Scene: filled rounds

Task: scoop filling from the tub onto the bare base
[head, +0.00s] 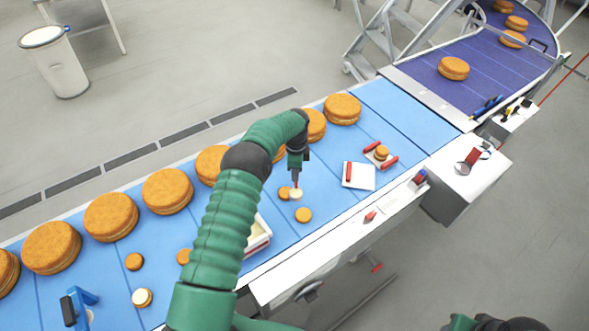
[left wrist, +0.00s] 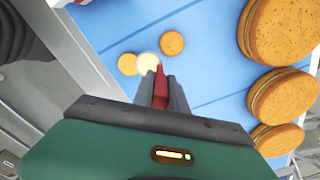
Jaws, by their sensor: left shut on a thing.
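My left gripper (head: 296,178) points down over the blue belt, shut on a red-handled tool (left wrist: 160,88). A pale cream round (head: 296,194) lies at the tool's lower end; it also shows in the left wrist view (left wrist: 149,64). I cannot tell whether it is filling on the tool or on a base. Small orange-brown rounds lie on either side, one (head: 284,192) close by and another (head: 303,215) nearer the front edge. A cream-coloured tub (head: 262,234) stands partly hidden behind my left arm. My right gripper is out of view.
Large filled rounds (head: 167,191) line the belt's far side. Small rounds (head: 134,261) lie left of my arm, near a blue stand (head: 78,306). A white board (head: 362,178) with a red item and a small tray (head: 381,155) lie to the right.

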